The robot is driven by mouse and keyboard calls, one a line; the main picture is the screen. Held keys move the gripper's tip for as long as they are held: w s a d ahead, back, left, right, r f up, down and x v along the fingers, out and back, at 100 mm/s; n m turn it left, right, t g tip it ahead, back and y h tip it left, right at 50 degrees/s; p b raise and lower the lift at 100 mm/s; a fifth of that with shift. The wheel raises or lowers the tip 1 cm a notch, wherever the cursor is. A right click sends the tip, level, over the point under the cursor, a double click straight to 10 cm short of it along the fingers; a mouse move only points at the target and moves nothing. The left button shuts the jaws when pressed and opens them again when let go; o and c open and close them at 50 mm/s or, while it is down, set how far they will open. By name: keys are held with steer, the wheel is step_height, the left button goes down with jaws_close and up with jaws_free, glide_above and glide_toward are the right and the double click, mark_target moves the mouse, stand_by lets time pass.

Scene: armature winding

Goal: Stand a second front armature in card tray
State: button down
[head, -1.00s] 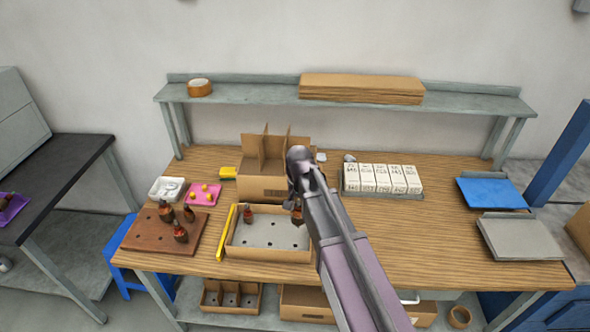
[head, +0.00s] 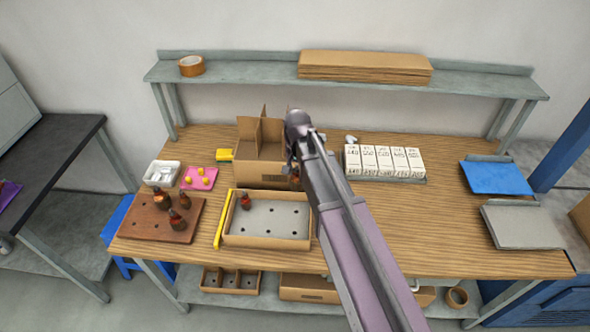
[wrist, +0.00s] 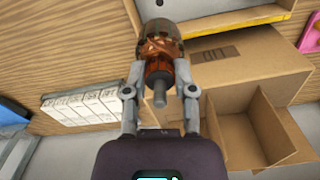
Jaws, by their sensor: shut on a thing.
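The card tray (head: 226,232) lies in the front middle of the bench. One dark-topped copper armature (head: 245,202) stands upright at its back-left hole; the other visible holes are empty. My gripper (wrist: 160,78) is shut on another armature (wrist: 160,40), holding it by its lower copper part, its shaft pointing towards the wrist. In the head view this armature (head: 295,178) shows partly behind my arm, near the tray's back-right corner and in front of the divided box. Three armatures stand on the brown wooden board (head: 148,223) left of the tray.
An open divided carton (head: 262,175) stands behind the tray. A yellow strip (head: 219,220) lies along the tray's left side. White boxes (head: 385,160) stand in a row to the right. The bench right of my arm is largely clear.

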steer(key=shift+f, duration=0.1)
steer(key=shift+f+b, duration=5.15)
steer(key=shift+b, duration=0.15)
steer(key=shift+f+b, duration=1.1)
jaws_free()
steer(key=shift+r, duration=0.15)
steer(key=shift+r+p, duration=4.85)
steer(key=shift+p, duration=0.15)
